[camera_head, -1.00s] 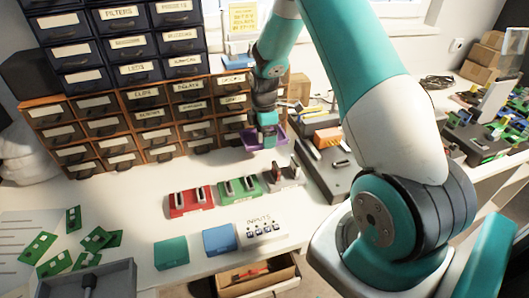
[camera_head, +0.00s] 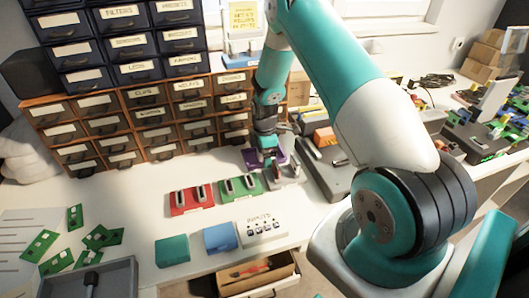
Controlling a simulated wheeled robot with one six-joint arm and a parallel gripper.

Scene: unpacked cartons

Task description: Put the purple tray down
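The purple tray (camera_head: 250,157) is in the middle of the picture, low at the white bench top, behind the green and grey fixtures. My gripper (camera_head: 269,160) points down at the tray and overlaps it in the picture. The gripper and wrist hide the middle of the tray. The fingers are too small and dark to tell whether they grip the tray or are apart. I cannot tell for sure whether the tray touches the bench.
A red fixture (camera_head: 192,199), a green fixture (camera_head: 241,187) and a grey fixture (camera_head: 286,175) stand in front of the tray. Drawer cabinets (camera_head: 155,132) stand behind. A dark grey device (camera_head: 330,172) is to the right. Bare bench (camera_head: 130,200) lies to the left.

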